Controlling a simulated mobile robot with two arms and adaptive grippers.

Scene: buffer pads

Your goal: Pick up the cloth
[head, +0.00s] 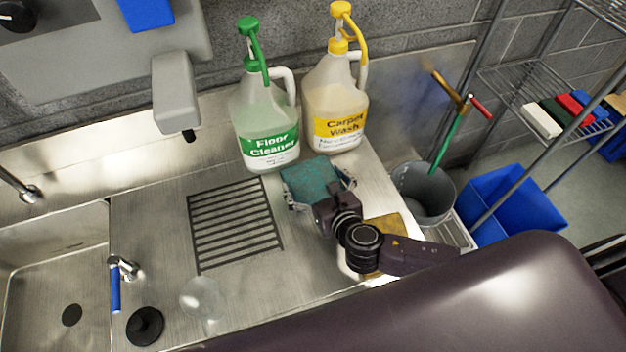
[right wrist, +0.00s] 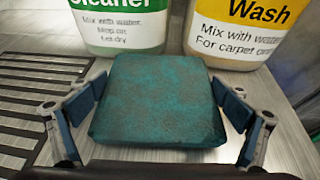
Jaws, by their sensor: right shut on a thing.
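The cloth is a teal, mottled square pad (head: 306,178) on the steel counter, just in front of the two jugs. In the right wrist view the cloth (right wrist: 158,98) fills the middle, flat and level. My right gripper (head: 320,188) is shut on it, one finger along each side. It hides part of the cloth's near edge in the head view. I cannot tell if the cloth touches the counter. My left gripper is in neither view.
A floor cleaner jug (head: 268,140) and a carpet wash jug (head: 335,115) stand close behind the cloth. A tan pad (head: 392,226) lies beside my right arm. A drain grate (head: 235,222) is at left, a grey bucket (head: 424,195) at right.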

